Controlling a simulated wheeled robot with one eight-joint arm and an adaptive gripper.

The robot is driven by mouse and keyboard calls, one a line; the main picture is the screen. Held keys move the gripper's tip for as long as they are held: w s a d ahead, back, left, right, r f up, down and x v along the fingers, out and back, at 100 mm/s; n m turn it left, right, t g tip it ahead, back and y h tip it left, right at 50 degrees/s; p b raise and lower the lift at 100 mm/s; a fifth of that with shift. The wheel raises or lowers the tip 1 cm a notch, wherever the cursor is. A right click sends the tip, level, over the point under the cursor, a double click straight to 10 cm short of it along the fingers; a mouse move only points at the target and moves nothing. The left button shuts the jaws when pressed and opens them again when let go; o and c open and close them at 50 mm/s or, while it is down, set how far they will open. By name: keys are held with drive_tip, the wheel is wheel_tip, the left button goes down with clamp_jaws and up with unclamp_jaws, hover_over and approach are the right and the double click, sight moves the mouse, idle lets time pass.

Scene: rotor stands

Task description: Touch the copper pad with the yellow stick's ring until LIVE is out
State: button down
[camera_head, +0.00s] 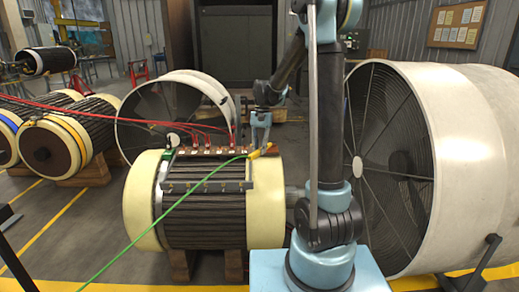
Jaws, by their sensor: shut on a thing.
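My gripper (262,139) is above the right end of the nearest rotor (215,215), pointing down. It is shut on the yellow stick (263,152), which shows as a small yellow piece just below the fingers. A green cable (160,208) runs from the stick down left to the floor. The stick's ring is too small to make out. A brown terminal strip (200,150) with several small pale pads lies along the rotor's top, just left of the stick. I cannot tell which pad is the copper one, or whether the stick touches the strip. No LIVE sign is readable.
Red cables (90,112) run from the left to the strip. A dark bar (205,187) with small hooks crosses the rotor's front. A large fan housing (450,160) stands close on the right, another (150,112) behind. More rotors (60,145) stand at left.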

drive_tip(key=shift+f, duration=0.55)
idle(3.2)
idle(0.4)
drive_tip(key=s+a+v, duration=0.1)
drive_tip(key=s+v, duration=0.2)
drive_tip(key=v, duration=1)
drive_tip(key=shift+r, duration=0.75)
idle(0.5)
